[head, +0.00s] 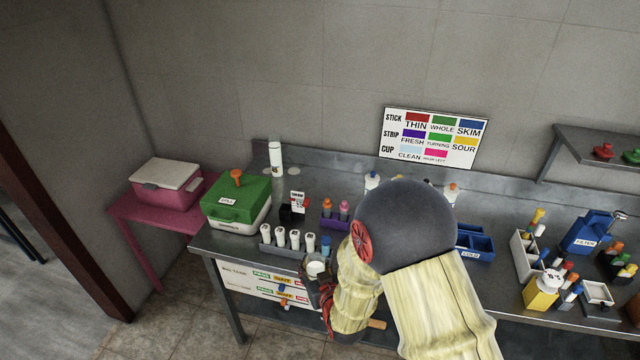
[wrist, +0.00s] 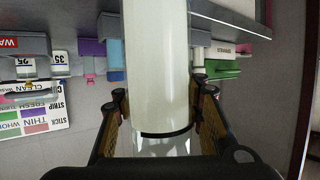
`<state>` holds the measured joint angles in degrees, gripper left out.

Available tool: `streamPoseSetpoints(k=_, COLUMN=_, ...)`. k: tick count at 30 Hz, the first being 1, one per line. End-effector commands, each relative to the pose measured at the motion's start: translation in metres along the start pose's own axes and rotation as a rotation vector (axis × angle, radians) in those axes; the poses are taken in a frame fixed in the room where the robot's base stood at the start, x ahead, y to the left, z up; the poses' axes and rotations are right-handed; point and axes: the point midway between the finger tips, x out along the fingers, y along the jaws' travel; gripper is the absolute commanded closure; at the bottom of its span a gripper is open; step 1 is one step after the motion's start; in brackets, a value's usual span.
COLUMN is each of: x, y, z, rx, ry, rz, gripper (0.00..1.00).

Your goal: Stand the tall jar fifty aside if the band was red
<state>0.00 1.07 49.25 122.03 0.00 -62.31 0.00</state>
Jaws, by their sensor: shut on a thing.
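My gripper (head: 318,282) is at the bench's front edge, left of my arm. It is shut on a tall, pale, translucent jar (wrist: 160,60), which fills the middle of the wrist view between the two fingers. A dark ring crosses the jar near its lower end there. In the head view only its white top (head: 316,268) shows; the rest is hidden by my gripper. I cannot read a number on it. Another tall white jar (head: 275,158) stands upright at the back left of the bench, beside a pale round spot (head: 294,169).
A grey rack (head: 266,248) holds several white tubes just left of my gripper. A green box (head: 234,202) stands farther left. A colour chart (head: 434,138) is on the wall. A blue tray (head: 473,244) and small racks stand right.

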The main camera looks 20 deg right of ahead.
Motion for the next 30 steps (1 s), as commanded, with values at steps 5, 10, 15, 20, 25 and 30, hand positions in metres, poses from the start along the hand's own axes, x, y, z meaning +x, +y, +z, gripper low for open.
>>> streamPoseSetpoints(k=5, x=-0.011, y=0.0, z=-0.032, rx=0.0, ry=0.003, rz=0.0, gripper=1.0)
streamPoseSetpoints(k=10, x=-0.016, y=0.0, z=-0.046, rx=0.0, ry=0.003, rz=0.0, gripper=1.0)
streamPoseSetpoints(k=15, x=-0.017, y=0.0, z=-0.049, rx=0.0, ry=0.003, rz=0.0, gripper=1.0)
streamPoseSetpoints(k=20, x=-0.017, y=0.0, z=-0.049, rx=0.0, ry=0.003, rz=0.0, gripper=1.0)
streamPoseSetpoints(k=25, x=-0.014, y=0.013, z=-0.059, rx=0.0, ry=0.005, rz=-0.004, gripper=1.0)
streamPoseSetpoints(k=30, x=-0.011, y=0.026, z=-0.07, rx=-0.005, ry=0.005, rz=-0.012, gripper=1.0)
